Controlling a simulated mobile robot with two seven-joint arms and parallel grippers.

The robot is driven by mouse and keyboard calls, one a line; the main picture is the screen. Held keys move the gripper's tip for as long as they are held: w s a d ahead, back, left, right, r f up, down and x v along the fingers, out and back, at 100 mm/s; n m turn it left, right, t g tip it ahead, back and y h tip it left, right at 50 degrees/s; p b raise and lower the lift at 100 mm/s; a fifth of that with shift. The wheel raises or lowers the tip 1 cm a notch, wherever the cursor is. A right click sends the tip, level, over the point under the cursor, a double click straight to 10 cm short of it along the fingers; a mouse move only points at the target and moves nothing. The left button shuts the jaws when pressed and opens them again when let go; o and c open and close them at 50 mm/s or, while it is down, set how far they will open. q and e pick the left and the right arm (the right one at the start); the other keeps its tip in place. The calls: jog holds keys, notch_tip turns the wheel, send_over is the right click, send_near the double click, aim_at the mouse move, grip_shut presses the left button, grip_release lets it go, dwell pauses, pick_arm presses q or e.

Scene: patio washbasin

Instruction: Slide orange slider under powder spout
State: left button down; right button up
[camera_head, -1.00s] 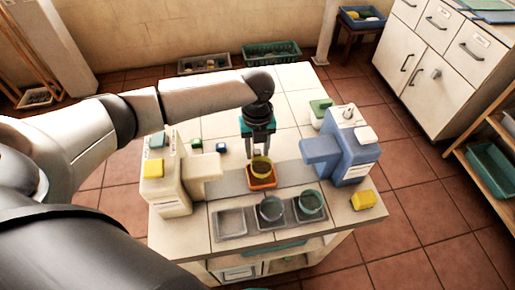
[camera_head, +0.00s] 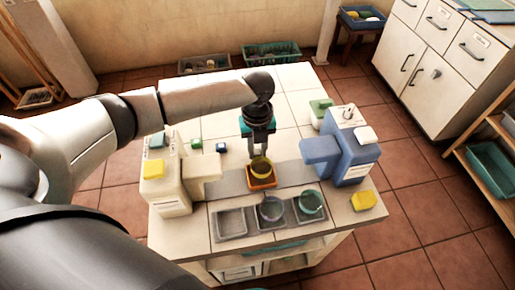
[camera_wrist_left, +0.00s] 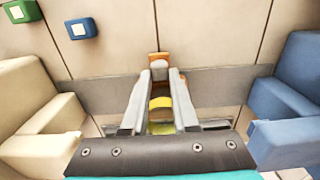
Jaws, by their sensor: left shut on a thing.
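The orange slider (camera_head: 262,184) sits on a grey track (camera_head: 287,178) between two dispensers, with a yellow cup (camera_head: 260,168) on it. The cream dispenser (camera_head: 165,185) with its spout arm stands on the left. The blue dispenser (camera_head: 350,150) with its spout arm stands on the right. I cannot tell which one holds powder. My left gripper (camera_wrist_left: 160,76) points down at the slider's far side and is shut on its upright orange part (camera_wrist_left: 158,58); the fingers partly hide it. The slider is between the two spouts, under neither. My right gripper is out of view.
Three grey trays (camera_head: 230,223) line the table's front, two holding cups. A yellow block (camera_head: 363,200) lies at the right front corner. Small green (camera_head: 196,143) and blue (camera_head: 221,147) blocks lie behind the cream dispenser. The far tabletop is mostly clear.

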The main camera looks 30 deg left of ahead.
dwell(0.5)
pick_arm(q)
jog(key=s+a+p, duration=0.2)
jog(key=a, duration=0.1)
jog(key=s+a+p, duration=0.2)
jog(key=a, duration=0.1)
jog(key=s+a+p, duration=0.2)
jog(key=a+p, duration=0.1)
jog(key=shift+s+a+r, duration=0.1)
jog(key=shift+s, duration=0.3)
jog(key=c, duration=0.7)
grip_release()
jog(key=shift+s+a, duration=0.1)
jog(key=shift+r, duration=0.15)
notch_tip(320, 180, up, 15)
jog(key=shift+f+p, duration=0.1)
jog(key=shift+p, duration=1)
